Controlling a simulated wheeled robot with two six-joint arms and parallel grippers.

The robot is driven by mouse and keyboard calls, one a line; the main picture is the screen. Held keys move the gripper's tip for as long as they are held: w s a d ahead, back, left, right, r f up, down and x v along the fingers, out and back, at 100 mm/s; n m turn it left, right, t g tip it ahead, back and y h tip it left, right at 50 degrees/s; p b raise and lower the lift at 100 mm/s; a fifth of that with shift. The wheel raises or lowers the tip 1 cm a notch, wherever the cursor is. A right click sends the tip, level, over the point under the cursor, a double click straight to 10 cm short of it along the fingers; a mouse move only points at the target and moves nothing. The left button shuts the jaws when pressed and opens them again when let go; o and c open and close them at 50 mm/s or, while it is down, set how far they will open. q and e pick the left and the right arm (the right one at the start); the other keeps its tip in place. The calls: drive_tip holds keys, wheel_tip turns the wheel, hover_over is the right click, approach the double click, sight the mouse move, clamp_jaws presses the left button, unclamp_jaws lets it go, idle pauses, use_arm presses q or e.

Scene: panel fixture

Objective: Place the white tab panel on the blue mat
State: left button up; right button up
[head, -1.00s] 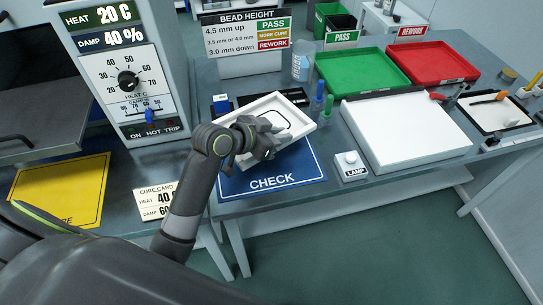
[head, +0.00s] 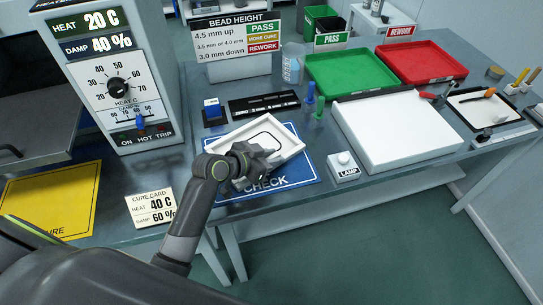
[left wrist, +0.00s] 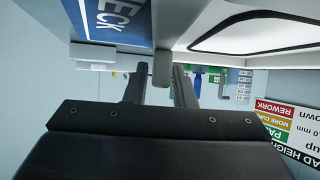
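The white tab panel (head: 282,136), a shallow frame with a dark bead line, lies nearly flat over the blue CHECK mat (head: 302,172). In the head view it covers the mat's middle and back; the front strip shows. Whether its underside touches the mat is unclear. My left gripper (head: 262,158) is at the panel's near-left side. In the left wrist view the tab (left wrist: 162,68) is between the two fingers (left wrist: 160,88), which look shut on it; the panel (left wrist: 250,28) and mat (left wrist: 118,22) show too. My right gripper is not in view.
A blue-topped block (head: 213,112) and a dark slotted strip (head: 264,104) stand behind the mat. The lamp button (head: 344,166) and a large white slab (head: 395,132) are to the right. Green (head: 350,70) and red (head: 420,62) trays lie behind. The cure card (head: 152,207) is left.

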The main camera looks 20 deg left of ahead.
use_arm(q)
drive_tip(key=shift+o, duration=1.1)
drive_tip(key=shift+r, duration=0.15)
drive_tip(key=shift+s+a+r, duration=0.1)
drive_tip(key=shift+s+a, duration=0.15)
drive_tip(key=v, duration=1.1)
drive_tip(key=shift+s+a, duration=0.1)
drive_tip(key=shift+s, duration=0.05)
